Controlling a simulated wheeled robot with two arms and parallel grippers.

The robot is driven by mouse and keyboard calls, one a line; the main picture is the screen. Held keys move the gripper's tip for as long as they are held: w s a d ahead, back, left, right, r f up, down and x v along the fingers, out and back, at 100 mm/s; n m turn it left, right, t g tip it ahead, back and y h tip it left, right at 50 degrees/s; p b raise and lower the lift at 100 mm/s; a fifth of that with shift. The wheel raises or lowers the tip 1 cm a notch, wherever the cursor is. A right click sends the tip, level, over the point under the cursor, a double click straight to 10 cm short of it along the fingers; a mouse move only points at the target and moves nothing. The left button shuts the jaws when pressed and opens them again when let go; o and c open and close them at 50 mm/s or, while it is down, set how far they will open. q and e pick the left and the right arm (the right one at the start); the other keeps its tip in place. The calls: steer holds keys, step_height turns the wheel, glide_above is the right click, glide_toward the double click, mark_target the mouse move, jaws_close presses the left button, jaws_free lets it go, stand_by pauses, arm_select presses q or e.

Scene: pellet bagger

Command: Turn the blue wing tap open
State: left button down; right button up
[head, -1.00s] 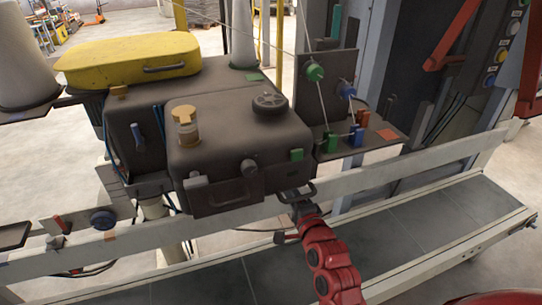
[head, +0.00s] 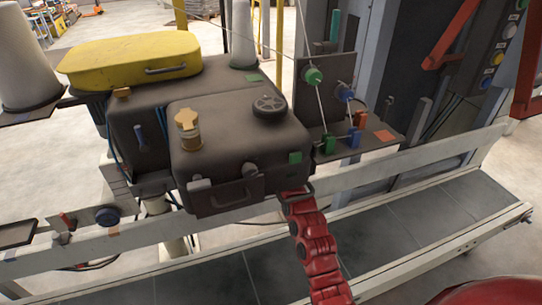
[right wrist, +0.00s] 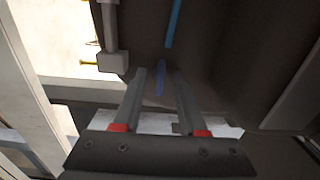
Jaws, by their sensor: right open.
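In the right wrist view a narrow dark-blue piece (right wrist: 160,78), which looks like the wing tap, stands upright against a dark grey surface. My right gripper (right wrist: 161,70) is open, and its two fingers point at this piece from either side in the picture. I cannot tell whether they touch it or how far off it is. In the head view my right arm reaches up to the lower front edge of the dark machine (head: 240,137), and the gripper is hidden there. The tap cannot be made out for sure in that view. My left gripper is out of view.
A lighter blue strip (right wrist: 173,22) runs above the fingers. A grey bracket (right wrist: 112,55) stands left of them. In the head view a pale rail (head: 400,172) crosses in front of the machine, with a grey conveyor (head: 410,215) nearer.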

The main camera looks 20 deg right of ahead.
jaws_close()
stand_by(0.4)
steer(key=shift+n+b, duration=8.3)
steer(key=shift+n, duration=0.7)
